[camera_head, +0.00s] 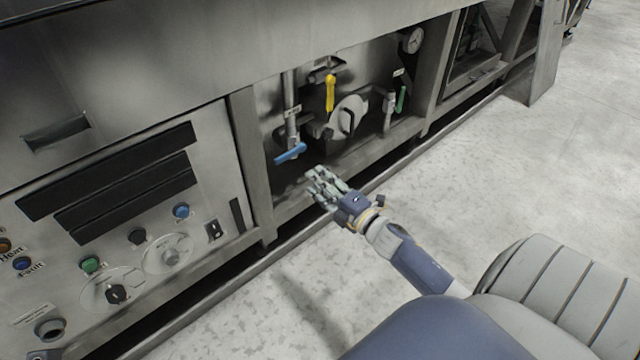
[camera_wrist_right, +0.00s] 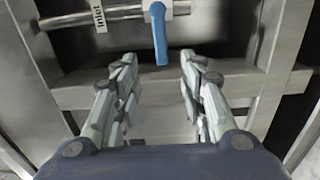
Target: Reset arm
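My right gripper (camera_head: 318,186) reaches toward the washer's open bay and is in front of its lower frame rail. In the right wrist view the gripper (camera_wrist_right: 157,100) has its two fingers apart with nothing between them. A blue valve handle (camera_head: 290,153) is just above and left of the fingertips; in the wrist view the blue handle (camera_wrist_right: 159,34) hangs down on a pipe beside an "Inlet" label (camera_wrist_right: 100,14). The fingers look apart from the handle. My left gripper is not in view.
A yellow handle (camera_head: 330,92), a round cover (camera_head: 349,116), a green handle (camera_head: 401,98) and a gauge (camera_head: 412,40) sit farther right in the bay. A control panel (camera_head: 215,165) with knobs and buttons is on the left. The floor (camera_head: 500,180) at right is clear.

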